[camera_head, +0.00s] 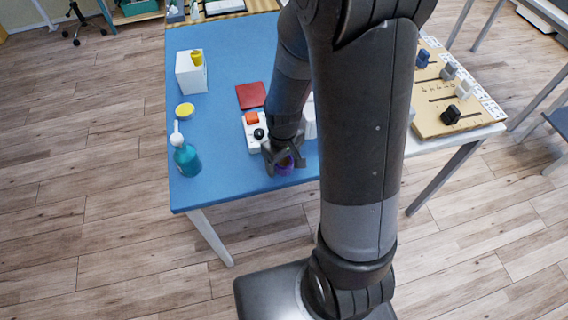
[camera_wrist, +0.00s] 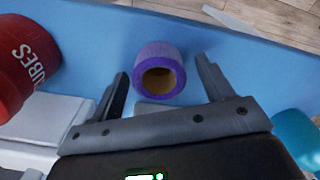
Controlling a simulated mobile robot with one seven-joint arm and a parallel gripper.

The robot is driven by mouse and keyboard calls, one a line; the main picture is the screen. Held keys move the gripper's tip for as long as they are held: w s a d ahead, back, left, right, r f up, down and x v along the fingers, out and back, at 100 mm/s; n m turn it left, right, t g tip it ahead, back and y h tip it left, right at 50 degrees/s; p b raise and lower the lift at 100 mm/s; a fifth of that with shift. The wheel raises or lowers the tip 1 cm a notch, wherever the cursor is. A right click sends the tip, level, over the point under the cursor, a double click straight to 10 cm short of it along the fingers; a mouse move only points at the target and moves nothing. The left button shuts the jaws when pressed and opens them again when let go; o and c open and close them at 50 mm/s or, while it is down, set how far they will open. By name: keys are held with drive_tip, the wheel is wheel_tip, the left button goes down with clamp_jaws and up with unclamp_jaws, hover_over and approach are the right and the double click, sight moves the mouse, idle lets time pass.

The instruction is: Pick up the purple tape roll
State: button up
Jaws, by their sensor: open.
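The purple tape roll (camera_wrist: 158,54) stands on the blue tabletop in the wrist view, its brown hollow core facing the camera. My gripper (camera_wrist: 162,78) is open, with one finger on each side of the roll in the picture. I cannot tell whether either finger touches it. In the head view, my gripper (camera_head: 280,172) is low over the near edge of the blue table (camera_head: 225,75), and the purple roll (camera_head: 285,166) shows partly between the fingers, the rest hidden by them.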

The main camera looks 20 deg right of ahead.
drive_tip(key=shift+f, duration=0.1)
drive_tip(key=c, duration=1)
drive_tip(key=shift+c, duration=0.2)
